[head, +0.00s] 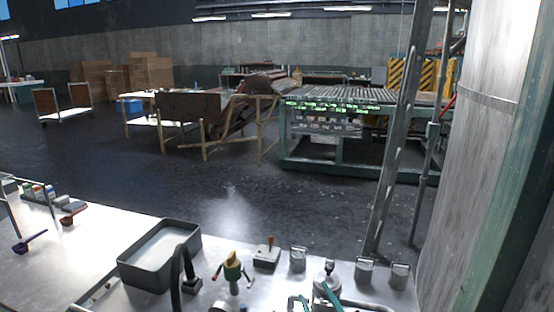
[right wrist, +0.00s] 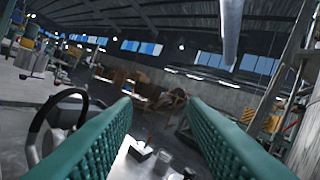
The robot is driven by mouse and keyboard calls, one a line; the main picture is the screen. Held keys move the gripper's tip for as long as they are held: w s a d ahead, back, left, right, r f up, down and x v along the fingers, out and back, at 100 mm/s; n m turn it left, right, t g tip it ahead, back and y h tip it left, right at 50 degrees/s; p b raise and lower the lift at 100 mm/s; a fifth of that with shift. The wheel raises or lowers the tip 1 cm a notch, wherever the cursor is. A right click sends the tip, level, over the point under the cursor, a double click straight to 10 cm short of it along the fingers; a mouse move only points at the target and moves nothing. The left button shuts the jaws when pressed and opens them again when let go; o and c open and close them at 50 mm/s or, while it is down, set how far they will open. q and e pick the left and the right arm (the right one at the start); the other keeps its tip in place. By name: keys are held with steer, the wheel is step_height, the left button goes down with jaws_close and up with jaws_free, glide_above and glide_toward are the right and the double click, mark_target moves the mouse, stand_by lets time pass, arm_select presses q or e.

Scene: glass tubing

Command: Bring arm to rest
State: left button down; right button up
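My right gripper (head: 317,299) shows at the bottom edge of the head view, low over the bench, as teal-green fingers partly cut off by the frame. In the right wrist view its two ribbed teal fingers (right wrist: 160,102) stand well apart with nothing between them, so it is open and empty. A metal bench (head: 215,240) lies beneath it. My left gripper is in neither view. I cannot pick out glass tubing with certainty.
A grey tray (head: 128,264), a black hoop (head: 177,270), a yellow-green fixture (head: 232,268), a lever box (head: 267,253) and metal blocks (head: 365,270) crowd the bench near the right gripper. A purple scoop (head: 28,242) lies left. A large pillar (head: 490,130) stands right.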

steer(key=s+d+f+m+g+h, duration=0.7)
steer(key=d+f, duration=0.3)
steer(key=f, duration=0.3)
steer(key=s+d+f+g, duration=0.1)
steer(key=s+f+g, duration=0.3)
steer(key=s, duration=0.6)
steer(key=s+d+f+g, duration=0.2)
steer(key=s+f+g, duration=0.25)
steer(key=s, duration=0.55)
step_height(320, 180, down, 24)
steer(key=s+g+p, duration=0.1)
steer(key=g+p, duration=0.1)
steer(key=p, duration=0.1)
steer(key=s+d+f+n+p, duration=0.1)
steer(key=s+d+f+p, duration=0.1)
steer(key=s+f, duration=1)
steer(key=s, duration=0.3)
steer(key=shift+s+d+f+g, duration=0.2)
steer(key=shift+s+d+g, duration=0.05)
steer(key=shift+s+g, duration=0.15)
